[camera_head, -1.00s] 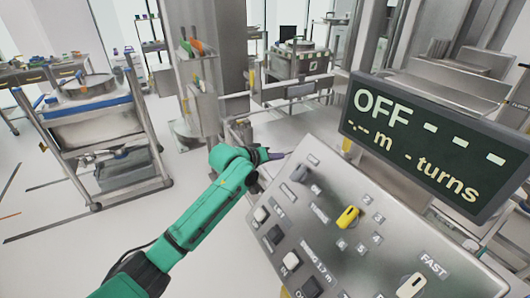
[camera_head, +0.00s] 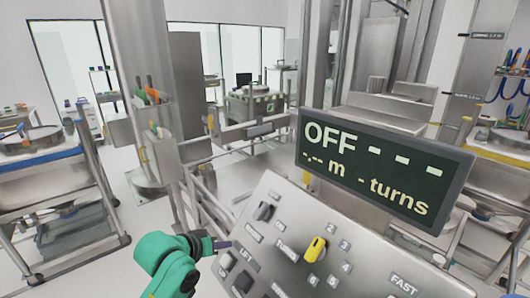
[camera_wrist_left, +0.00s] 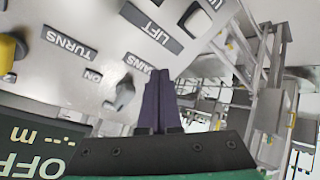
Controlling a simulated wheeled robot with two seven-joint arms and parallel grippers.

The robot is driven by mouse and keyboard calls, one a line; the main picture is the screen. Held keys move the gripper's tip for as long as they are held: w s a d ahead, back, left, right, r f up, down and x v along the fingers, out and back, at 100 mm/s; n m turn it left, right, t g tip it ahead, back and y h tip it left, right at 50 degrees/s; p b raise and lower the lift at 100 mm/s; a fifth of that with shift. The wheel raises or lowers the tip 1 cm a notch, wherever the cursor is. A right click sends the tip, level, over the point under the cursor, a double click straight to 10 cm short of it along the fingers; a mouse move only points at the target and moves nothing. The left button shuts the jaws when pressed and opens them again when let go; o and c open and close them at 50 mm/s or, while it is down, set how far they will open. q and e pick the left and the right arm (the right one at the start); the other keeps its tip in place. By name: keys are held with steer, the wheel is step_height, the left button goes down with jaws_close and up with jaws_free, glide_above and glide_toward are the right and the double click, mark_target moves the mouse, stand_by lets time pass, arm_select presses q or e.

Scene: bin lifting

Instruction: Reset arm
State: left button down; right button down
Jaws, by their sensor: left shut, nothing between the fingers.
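My left gripper (camera_head: 224,245) is at the left edge of a tilted metal control panel (camera_head: 350,270) in the head view. Its dark fingers are shut with nothing between them, as the left wrist view (camera_wrist_left: 158,100) also shows. A grey knob (camera_head: 263,211) is above and right of the fingertips; in the wrist view the knob (camera_wrist_left: 120,96) is beside them, apart. A yellow knob (camera_head: 315,249) is farther right on the panel. The display (camera_head: 385,168) reads OFF with dashes. My right gripper is not in view.
A wheeled metal frame holding a round-topped bin (camera_head: 35,140) stands at the left. A tall metal column (camera_head: 140,70) with a tool holder is behind the panel. A grey cabinet (camera_head: 255,105) stands farther back. Floor between the frame and column is clear.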

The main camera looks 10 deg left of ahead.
arm_select(q)
steer(key=s+a+f+m+g+y, duration=0.2)
steer(key=s+a+f+g, duration=0.15)
steer(key=s+f, duration=0.55)
steer(key=s+a+f+m+g+y, duration=0.15)
steer(key=s+a+f, duration=0.35)
steer(key=s, duration=0.9)
step_height(320, 180, down, 24)
steer(key=s+d+g+b, duration=0.1)
steer(key=s+g+b, duration=0.1)
steer(key=b, duration=0.1)
steer(key=s+a+f+g+b, duration=0.1)
steer(key=s+a+f, duration=0.1)
steer(key=s+f, duration=1.5)
steer(key=shift+a+f+y+b, duration=0.25)
steer(key=shift+y+b, duration=0.1)
